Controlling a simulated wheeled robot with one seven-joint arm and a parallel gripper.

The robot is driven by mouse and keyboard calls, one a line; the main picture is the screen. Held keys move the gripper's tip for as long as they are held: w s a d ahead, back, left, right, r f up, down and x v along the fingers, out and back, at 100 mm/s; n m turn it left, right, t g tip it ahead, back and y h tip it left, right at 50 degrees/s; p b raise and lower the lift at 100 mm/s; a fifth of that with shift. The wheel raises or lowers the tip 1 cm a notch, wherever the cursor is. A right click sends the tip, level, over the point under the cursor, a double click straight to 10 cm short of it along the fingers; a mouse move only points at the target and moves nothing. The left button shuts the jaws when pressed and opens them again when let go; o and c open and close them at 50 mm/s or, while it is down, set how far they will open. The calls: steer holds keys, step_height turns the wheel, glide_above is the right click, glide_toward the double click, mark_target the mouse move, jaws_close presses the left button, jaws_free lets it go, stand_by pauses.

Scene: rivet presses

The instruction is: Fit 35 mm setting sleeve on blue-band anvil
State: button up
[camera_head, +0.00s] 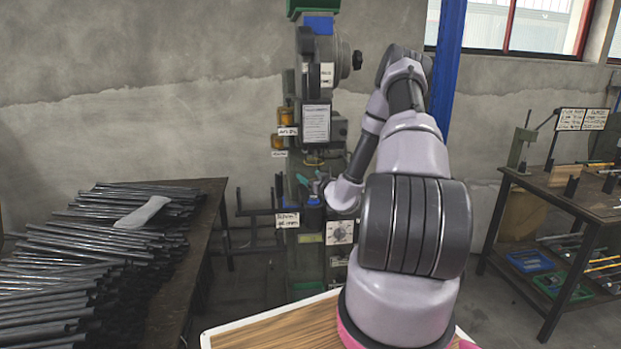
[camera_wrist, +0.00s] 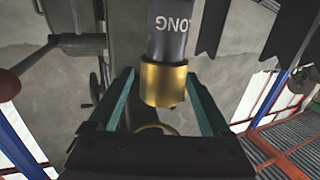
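In the wrist view a brass sleeve (camera_wrist: 163,84) sits around the end of a dark cylinder (camera_wrist: 168,42) marked "LONG", upside down in the picture. My gripper (camera_wrist: 160,74) is open, its two teal-lined fingers on either side of the sleeve with a small gap showing at each. A thin brass-coloured arc (camera_wrist: 157,127) shows near the palm; I cannot tell what it belongs to. In the head view my gripper is at the press (camera_head: 322,130), small and partly hidden by my wrist. I cannot make out a blue-banded anvil for certain.
A dark table (camera_head: 190,260) piled with metal tubes (camera_head: 90,250) stands at left. A blue post (camera_head: 447,70) rises behind my arm. In the wrist view, a red-knobbed lever (camera_wrist: 22,80) is at left.

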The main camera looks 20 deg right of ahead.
steer(key=shift+s, duration=0.15)
steer(key=s, duration=1)
steer(key=shift+s+d+r, duration=0.25)
steer(key=shift+s, duration=0.05)
